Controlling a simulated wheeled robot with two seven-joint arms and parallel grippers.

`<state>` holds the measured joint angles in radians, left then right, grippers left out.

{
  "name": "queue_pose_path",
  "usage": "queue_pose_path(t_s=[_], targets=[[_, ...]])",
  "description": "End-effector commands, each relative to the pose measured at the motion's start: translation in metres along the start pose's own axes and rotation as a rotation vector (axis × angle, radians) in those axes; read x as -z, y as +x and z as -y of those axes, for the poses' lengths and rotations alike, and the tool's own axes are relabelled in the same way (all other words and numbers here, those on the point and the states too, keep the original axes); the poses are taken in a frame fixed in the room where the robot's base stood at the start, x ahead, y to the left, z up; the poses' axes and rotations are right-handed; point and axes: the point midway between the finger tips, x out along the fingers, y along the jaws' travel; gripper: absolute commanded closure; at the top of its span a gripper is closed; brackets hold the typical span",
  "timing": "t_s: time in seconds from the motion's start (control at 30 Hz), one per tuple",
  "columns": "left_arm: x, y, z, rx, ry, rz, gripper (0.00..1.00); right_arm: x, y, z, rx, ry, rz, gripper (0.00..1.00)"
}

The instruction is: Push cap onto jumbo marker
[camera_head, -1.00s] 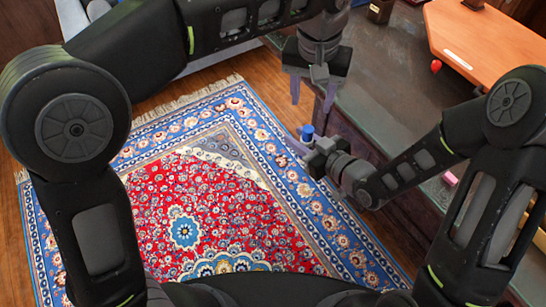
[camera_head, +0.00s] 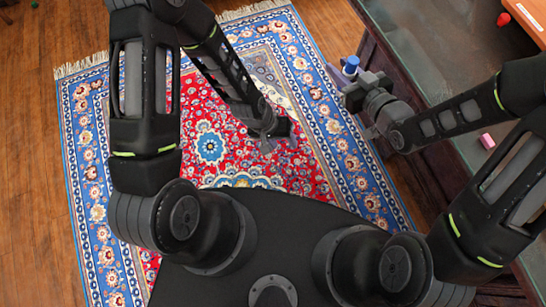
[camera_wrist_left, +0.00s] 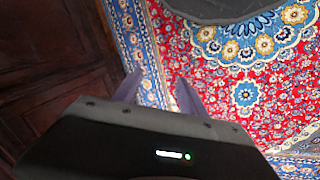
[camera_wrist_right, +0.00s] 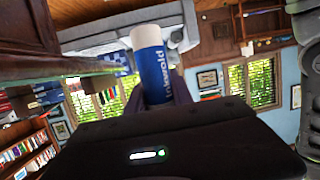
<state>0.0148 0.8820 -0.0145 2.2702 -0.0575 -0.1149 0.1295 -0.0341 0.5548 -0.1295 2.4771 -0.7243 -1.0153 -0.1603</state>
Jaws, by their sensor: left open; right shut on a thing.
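A thick blue cylinder with a white end and pale lettering, the jumbo marker (camera_wrist_right: 154,70), is in my right gripper (camera_wrist_right: 155,95). In the head view its blue end (camera_head: 351,65) points up from my right gripper (camera_head: 355,88), beside the dark cabinet. A separate cap cannot be made out, and the fingers hide part of the marker. My left gripper (camera_head: 268,137) hangs over the rug, left of the marker and apart from it. In the left wrist view its fingers (camera_wrist_left: 157,90) are spread with nothing between them.
The dark cabinet (camera_head: 420,50) stands on the right, with a pink block (camera_head: 487,141) and a red thing (camera_head: 503,18) on its top. An orange board (camera_head: 530,15) lies at the far right. A patterned rug (camera_head: 110,130) covers the floor, with open room over it.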

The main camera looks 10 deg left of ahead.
Motion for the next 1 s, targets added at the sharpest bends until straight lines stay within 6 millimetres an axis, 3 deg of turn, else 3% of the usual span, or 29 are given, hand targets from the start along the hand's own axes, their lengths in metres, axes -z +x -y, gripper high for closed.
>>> queue_pose_path(t_s=[0.03,0.1,0.27,1.0], targets=[[-0.03,0.004,0.008,-0.006,-0.021,0.022,0.51,0.0,0.0,0.0,0.0,0.0,0.0,1.0],[-0.06,0.005,0.014,-0.012,-0.033,0.035,0.51,0.0,0.0,0.0,0.0,0.0,0.0,1.0],[-0.094,0.003,0.019,-0.017,-0.047,0.046,0.51,0.0,0.0,0.0,0.0,0.0,0.0,1.0],[-0.098,0.005,0.021,-0.018,-0.047,0.045,0.51,-0.003,-0.001,-0.003,-0.007,0.002,0.0,1.0]])
